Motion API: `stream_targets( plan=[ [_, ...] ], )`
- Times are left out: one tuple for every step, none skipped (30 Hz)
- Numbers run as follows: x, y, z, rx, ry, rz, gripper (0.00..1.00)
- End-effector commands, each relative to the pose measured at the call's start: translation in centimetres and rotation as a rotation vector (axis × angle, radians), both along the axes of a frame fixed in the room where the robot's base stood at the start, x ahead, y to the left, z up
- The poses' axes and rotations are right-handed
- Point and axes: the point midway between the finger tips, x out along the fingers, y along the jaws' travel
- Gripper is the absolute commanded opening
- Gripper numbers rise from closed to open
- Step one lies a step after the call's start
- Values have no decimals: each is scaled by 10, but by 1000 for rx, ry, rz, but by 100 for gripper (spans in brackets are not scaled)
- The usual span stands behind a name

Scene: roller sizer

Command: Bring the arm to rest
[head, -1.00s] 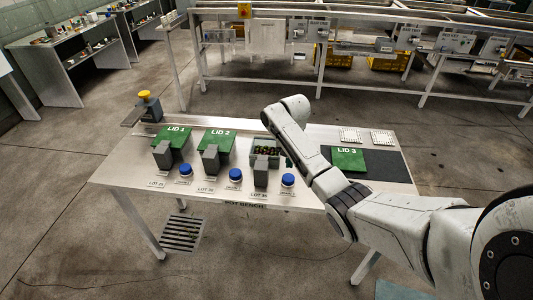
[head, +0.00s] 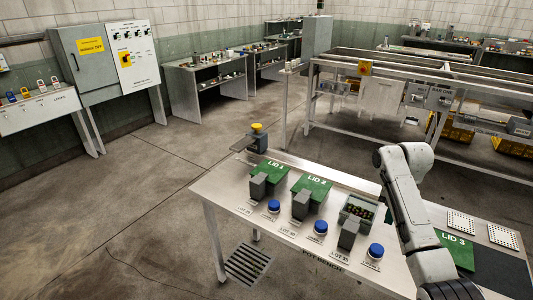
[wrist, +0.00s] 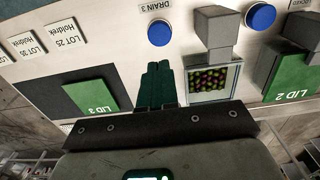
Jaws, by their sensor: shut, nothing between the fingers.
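My arm (head: 405,190) rises over the right half of the pot bench in the head view, and its gripper is hidden there. In the wrist view my gripper (wrist: 160,86) has its dark green fingers together and empty. It shows above the bench between the open pot (wrist: 212,82) and the green LID 3 (wrist: 90,96). The open pot, with small coloured pieces inside, also shows in the head view (head: 360,210). LID 3 lies at the right in the head view (head: 456,248). I cannot tell the gripper's height.
A framed machine (head: 385,85) stands behind. Open floor (head: 150,210) lies to the left.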

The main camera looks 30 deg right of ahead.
Motion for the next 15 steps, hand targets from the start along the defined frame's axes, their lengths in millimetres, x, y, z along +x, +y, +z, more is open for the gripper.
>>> stream_targets(
  plan=[
    [0,0,0,0,0,0,0],
    [0,0,0,0,0,0,0],
    [0,0,0,0,0,1,0],
    [1,2,-1,1,-1,3,0],
    [2,4,-3,3,-1,9,0],
    [4,10,-7,5,-4,22,0],
    [7,17,-11,8,-8,36,0],
    [10,26,-16,12,-12,54,0],
    [15,41,-25,17,-20,87,0],
    [18,55,-33,22,-27,117,0],
    [22,71,-41,28,-36,148,0],
    [26,95,-53,34,-49,198,0],
    [27,113,-62,39,-58,236,0],
    [27,133,-72,45,-67,275,0],
    [26,157,-83,52,-78,326,0]
  ],
)
